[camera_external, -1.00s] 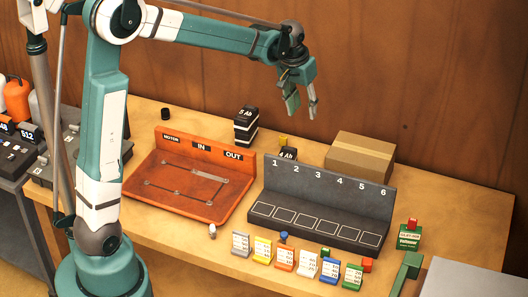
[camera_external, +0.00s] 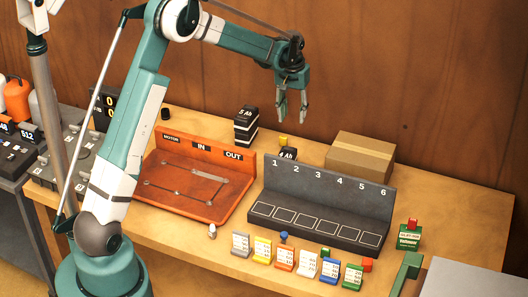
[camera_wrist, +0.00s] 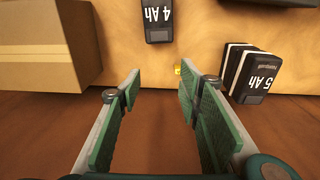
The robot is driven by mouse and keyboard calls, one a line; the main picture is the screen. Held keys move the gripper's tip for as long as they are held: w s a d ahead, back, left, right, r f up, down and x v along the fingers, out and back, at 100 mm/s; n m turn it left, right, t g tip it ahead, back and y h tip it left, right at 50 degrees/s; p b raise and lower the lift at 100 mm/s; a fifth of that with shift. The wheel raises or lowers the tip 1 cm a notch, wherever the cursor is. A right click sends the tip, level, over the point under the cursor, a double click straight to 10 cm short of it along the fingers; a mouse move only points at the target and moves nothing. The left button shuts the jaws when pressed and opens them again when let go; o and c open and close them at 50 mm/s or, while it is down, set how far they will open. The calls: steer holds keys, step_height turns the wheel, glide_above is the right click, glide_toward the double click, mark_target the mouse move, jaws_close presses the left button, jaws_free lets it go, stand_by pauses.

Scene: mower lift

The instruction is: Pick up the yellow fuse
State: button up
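A small yellow block (camera_external: 283,140), which looks like the yellow fuse, stands on the table behind the black "4 Ah" block (camera_external: 287,154). In the wrist view the yellow fuse (camera_wrist: 177,69) shows small, just beyond the fingertips and slightly right of the middle of the gap. The "4 Ah" block (camera_wrist: 158,20) is farther up in that view. My gripper (camera_external: 292,113) points down with its fingers apart, in the air above the back of the table. It also shows open and empty in the wrist view (camera_wrist: 168,88).
A cardboard box (camera_external: 360,158) stands right of the fuse, and a stack of "5 Ah" blocks (camera_external: 245,125) left of it. The orange-red board (camera_external: 175,195) and the dark numbered rack (camera_external: 330,180) lie nearer the front. Several coloured cards, including a yellow one (camera_external: 262,250), line the front.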

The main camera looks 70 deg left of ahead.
steer(key=n, duration=0.1)
glide_above(283, 137)
step_height(283, 137, down, 8)
steer(key=shift+w+a+r, duration=0.1)
steer(key=shift+r, duration=0.1)
steer(key=shift+f, duration=1.3)
steer(key=shift+f+p, duration=0.3)
steer(key=shift+f, duration=2.3)
steer(key=shift+c, duration=0.6)
steer(key=c, duration=0.6)
